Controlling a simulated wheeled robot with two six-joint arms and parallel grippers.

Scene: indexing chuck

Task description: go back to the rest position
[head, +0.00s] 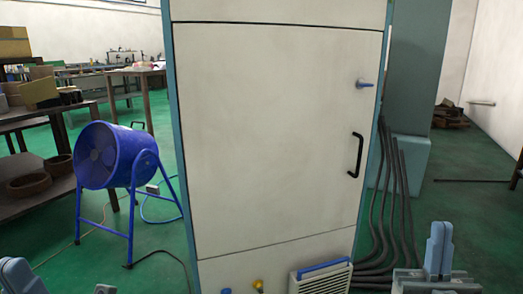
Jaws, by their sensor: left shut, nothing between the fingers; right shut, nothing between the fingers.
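My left gripper (17,272) shows at the bottom left corner, partly cut off by the picture's edge. It is shut and empty. My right gripper (439,248) points up at the bottom right, in front of the green floor. It is also shut and empty. Neither gripper appears to touch anything. The lower parts of both are cut off by the frame.
A tall white cabinet (275,130) with a black handle (356,153) and blue latch (365,84) fills the middle. Dark hoses (388,215) run down its right side. A blue fan (108,157) and workbench (30,205) stand left. Green floor is open at right.

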